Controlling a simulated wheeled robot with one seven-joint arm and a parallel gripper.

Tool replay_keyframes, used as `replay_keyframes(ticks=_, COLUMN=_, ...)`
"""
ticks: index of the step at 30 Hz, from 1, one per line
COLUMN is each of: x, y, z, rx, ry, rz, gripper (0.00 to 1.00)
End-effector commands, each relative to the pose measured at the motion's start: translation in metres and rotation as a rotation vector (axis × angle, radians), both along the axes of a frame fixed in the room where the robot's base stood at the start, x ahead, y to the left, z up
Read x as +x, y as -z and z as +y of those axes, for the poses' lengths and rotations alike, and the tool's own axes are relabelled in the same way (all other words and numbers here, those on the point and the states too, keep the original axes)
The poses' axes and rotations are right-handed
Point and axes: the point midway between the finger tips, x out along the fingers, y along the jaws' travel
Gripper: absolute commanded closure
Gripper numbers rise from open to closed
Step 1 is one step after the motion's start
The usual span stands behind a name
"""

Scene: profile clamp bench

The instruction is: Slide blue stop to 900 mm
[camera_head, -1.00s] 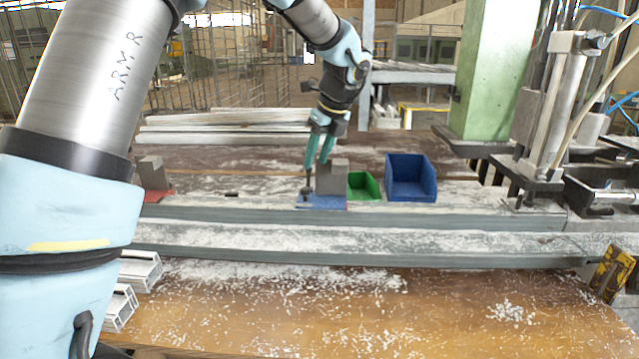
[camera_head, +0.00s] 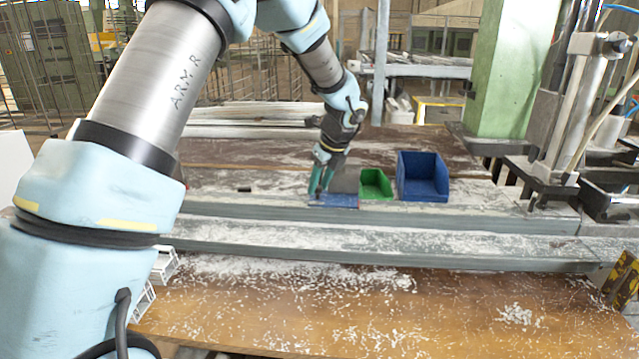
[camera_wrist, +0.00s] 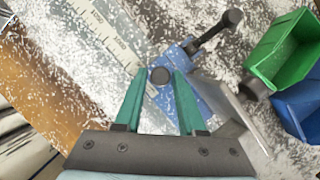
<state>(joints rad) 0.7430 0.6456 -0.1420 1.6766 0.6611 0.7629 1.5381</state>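The blue stop (camera_head: 333,201) sits on the long rail (camera_head: 480,215), with a grey upright plate (camera_head: 345,180) on it. My gripper (camera_head: 317,190) is down at the stop's left part.
A green bin (camera_head: 375,184) and a blue bin (camera_head: 422,178) stand just right of the stop, close behind the rail. A clamp machine (camera_head: 580,110) is at the right end. White chips cover the rail and the wooden bench (camera_head: 400,310). My arm covers the left side.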

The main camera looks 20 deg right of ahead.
Motion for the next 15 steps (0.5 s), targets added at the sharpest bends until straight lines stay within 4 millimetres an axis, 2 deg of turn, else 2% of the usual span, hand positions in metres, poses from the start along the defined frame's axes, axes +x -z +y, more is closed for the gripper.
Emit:
replay_keyframes(ticks=2, x=0.0000, y=-0.0002, z=-0.0001, rx=0.000, ry=0.000, rz=0.000, gripper=0.71)
replay_keyframes(ticks=9, x=0.0000, y=-0.0003, z=0.0000, rx=0.000, ry=0.000, rz=0.000, gripper=0.98)
replay_keyframes(ticks=15, x=-0.0001, y=-0.0004, z=0.0001, rx=0.000, ry=0.000, rz=0.000, gripper=1.00)
